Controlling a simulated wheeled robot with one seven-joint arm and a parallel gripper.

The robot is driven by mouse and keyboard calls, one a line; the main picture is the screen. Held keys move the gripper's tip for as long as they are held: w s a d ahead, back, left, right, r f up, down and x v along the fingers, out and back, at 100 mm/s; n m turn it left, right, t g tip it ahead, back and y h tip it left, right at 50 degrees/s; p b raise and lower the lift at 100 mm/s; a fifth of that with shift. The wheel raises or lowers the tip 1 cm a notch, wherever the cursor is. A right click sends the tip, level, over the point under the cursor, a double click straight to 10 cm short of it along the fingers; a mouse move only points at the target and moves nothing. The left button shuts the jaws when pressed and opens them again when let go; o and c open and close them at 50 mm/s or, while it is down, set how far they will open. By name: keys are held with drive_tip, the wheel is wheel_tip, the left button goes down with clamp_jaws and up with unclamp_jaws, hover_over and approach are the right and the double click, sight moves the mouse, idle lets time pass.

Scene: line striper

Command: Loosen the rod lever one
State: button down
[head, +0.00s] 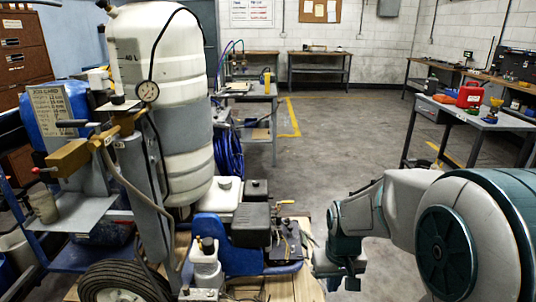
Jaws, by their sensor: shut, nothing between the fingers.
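The line striper fills the left half of the head view, with a white tank (155,60), a blue engine unit (225,245) and a black wheel (120,285). Several small levers show on it, and I cannot tell which is rod lever one. A dark-handled lever (72,123) sticks out left near the brass fittings. A red-tipped lever (38,170) sits lower, by a brass block (68,158). A yellow lever (285,202) is above the engine plate. My gripper (343,283) hangs right of the engine unit, small and dark, shut and empty, apart from all these levers.
A wooden pallet (290,287) lies under the machine. A workbench with a red can (470,95) stands at right. Another bench (318,55) is at the back. The middle floor is clear.

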drive_tip(key=s+r+m+t+p, duration=0.1)
drive_tip(key=s+r+p, duration=0.4)
drive_tip(key=s+r, duration=0.7)
wheel_tip(320, 180, up, 2)
drive_tip(key=shift+a+r+t+p, duration=0.1)
drive_tip(key=shift+a+t+p, duration=0.05)
drive_tip(key=shift+t+p, duration=0.2)
drive_tip(key=c, duration=2)
unclamp_jaws()
drive_tip(key=shift+s+r, duration=0.1)
drive_tip(key=shift+s, duration=0.15)
drive_tip(key=o, duration=0.7)
drive_tip(key=shift+s, duration=0.15)
drive_tip(key=shift+c, duration=0.2)
